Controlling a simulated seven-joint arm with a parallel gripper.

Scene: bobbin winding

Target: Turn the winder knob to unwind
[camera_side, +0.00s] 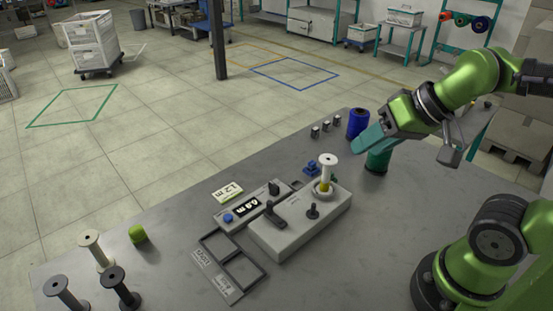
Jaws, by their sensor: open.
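The winder (283,234) is a light grey box in the middle of the grey table. A white bobbin (328,168) with a yellow band low on it stands upright on the winder's far right end. A small black knob (313,211) stands on the winder's top, and a black lever-like part (274,214) lies to its left. My gripper (362,146) is open, with teal fingers, above and to the right of the winder, apart from the knob. Nothing shows between its fingers, though the near one hides part of the gap.
A teal spool (377,163) stands close under my gripper, with a blue spool (358,123) behind. A display box (246,207) and a 1.2 m card (227,192) lie left of the winder. Empty spools (95,249) stand front left beside a green piece (137,233). A black-framed tray (231,243) lies in front.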

